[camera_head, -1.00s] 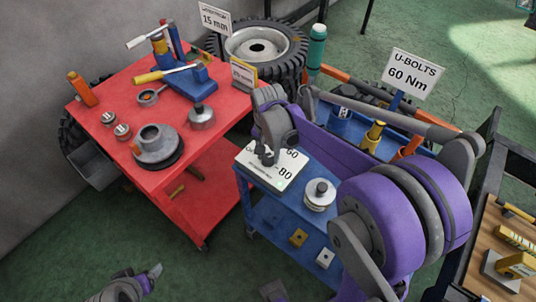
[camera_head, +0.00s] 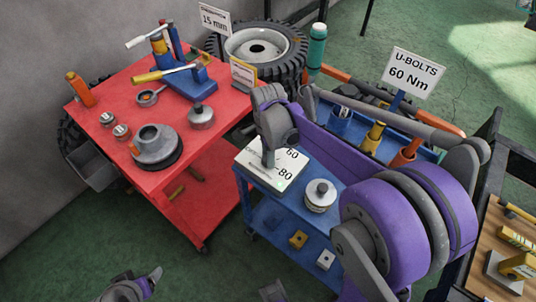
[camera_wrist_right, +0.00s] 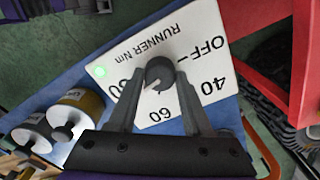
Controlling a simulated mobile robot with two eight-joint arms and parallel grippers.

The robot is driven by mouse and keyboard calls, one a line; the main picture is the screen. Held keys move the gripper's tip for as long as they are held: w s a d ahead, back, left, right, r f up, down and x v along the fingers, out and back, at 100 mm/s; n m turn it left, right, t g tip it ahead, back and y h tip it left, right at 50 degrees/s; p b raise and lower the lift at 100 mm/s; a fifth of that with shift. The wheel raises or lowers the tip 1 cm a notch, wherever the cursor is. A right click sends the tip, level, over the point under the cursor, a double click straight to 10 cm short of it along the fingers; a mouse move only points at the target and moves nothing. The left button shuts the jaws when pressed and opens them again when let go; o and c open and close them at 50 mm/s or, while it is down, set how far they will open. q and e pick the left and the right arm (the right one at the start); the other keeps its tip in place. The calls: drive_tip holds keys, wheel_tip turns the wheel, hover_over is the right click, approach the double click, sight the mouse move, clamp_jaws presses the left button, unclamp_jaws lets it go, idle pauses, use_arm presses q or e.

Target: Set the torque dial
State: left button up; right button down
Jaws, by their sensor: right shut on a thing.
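The white dial panel (camera_head: 284,182) lies on the blue cart, marked OFF, 40, 60 and 80 in the right wrist view (camera_wrist_right: 192,38). Its dark round knob (camera_wrist_right: 159,72) sits in the middle. The knob's pale pointer line slants toward the gap between 60 and the partly hidden 80. A small green light glows on the panel. My right gripper (camera_head: 268,160) is shut on the knob, a finger on each side. A sign (camera_head: 415,70) reads "U-BOLTS 60 Nm". My left gripper (camera_head: 154,275) is low at the left, away from the carts; its jaws are unclear.
A red cart (camera_head: 215,125) with a hub and tools stands left. A silver-capped spool (camera_head: 320,195) stands close beside the panel. The blue cart's back tray holds coloured tools. A dark-framed bench with a wooden top (camera_head: 490,235) is at the right.

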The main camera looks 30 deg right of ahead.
drive_tip(key=shift+m, duration=1.1)
drive_tip(key=shift+c, duration=1.7)
unclamp_jaws()
wheel_tip(320, 180, up, 11)
drive_tip(key=shift+p, duration=0.45)
